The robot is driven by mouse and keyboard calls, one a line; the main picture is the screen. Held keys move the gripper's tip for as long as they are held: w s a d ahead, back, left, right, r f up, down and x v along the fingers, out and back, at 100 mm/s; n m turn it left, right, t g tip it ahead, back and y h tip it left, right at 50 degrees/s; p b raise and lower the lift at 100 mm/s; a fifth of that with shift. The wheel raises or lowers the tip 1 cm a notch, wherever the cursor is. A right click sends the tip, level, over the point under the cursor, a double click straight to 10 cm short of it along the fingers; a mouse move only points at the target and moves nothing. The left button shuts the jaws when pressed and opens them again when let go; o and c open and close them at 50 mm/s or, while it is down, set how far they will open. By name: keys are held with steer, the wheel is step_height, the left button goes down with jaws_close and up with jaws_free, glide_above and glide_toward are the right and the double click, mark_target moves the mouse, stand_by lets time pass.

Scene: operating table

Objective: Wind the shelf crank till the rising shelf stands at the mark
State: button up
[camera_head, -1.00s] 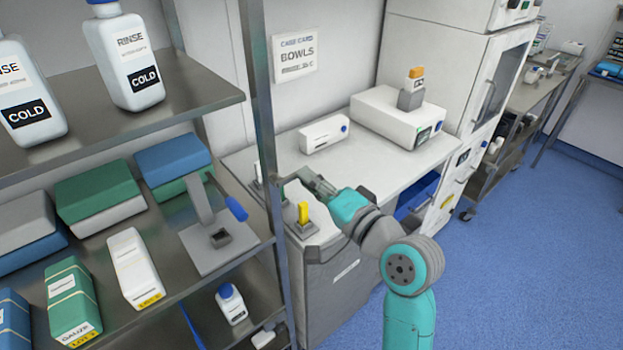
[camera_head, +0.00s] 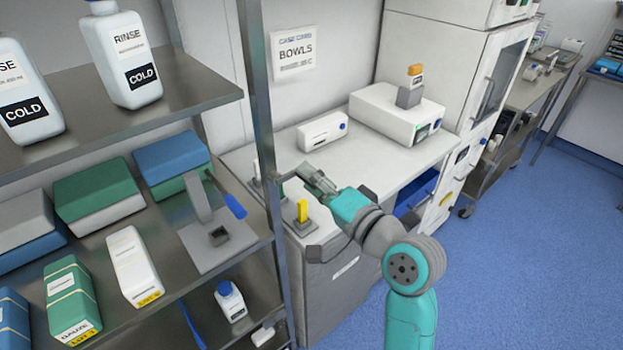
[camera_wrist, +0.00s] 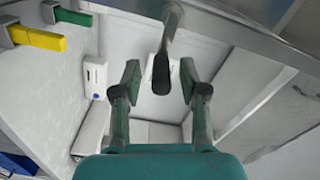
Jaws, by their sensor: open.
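My gripper (camera_head: 312,175) reaches left to the front post of the metal rack, above the near end of the white counter. In the wrist view its two fingers (camera_wrist: 160,78) are apart. A dark rounded handle (camera_wrist: 161,72) on a grey arm shows in the gap between them; it looks like the shelf crank's grip. No finger visibly touches it, and I cannot tell its exact depth between the fingertips. In the head view the crank is hard to make out beside the post. I cannot pick out the rising shelf or its mark.
The metal rack post (camera_head: 262,130) stands close left of my gripper. A yellow lever (camera_head: 302,210) is just below it; a green lever (camera_wrist: 70,16) also shows in the wrist view. A white box (camera_head: 322,132) lies on the counter (camera_head: 375,165). Blue floor is open at right.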

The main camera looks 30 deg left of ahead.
steer(key=v, duration=1.1)
steer(key=shift+d, duration=0.3)
steer(key=w+a+n, duration=0.1)
steer(key=a+n, duration=0.3)
steer(key=w+a+n, duration=0.1)
steer(key=a+n, duration=0.2)
steer(key=n, duration=0.2)
steer(key=w+a+n, duration=0.2)
steer(key=a+n, duration=0.2)
steer(key=n, duration=0.1)
steer(key=shift+w+a+r, duration=0.1)
steer(key=shift+w+a, duration=0.05)
steer(key=shift+a, duration=0.15)
jaws_close()
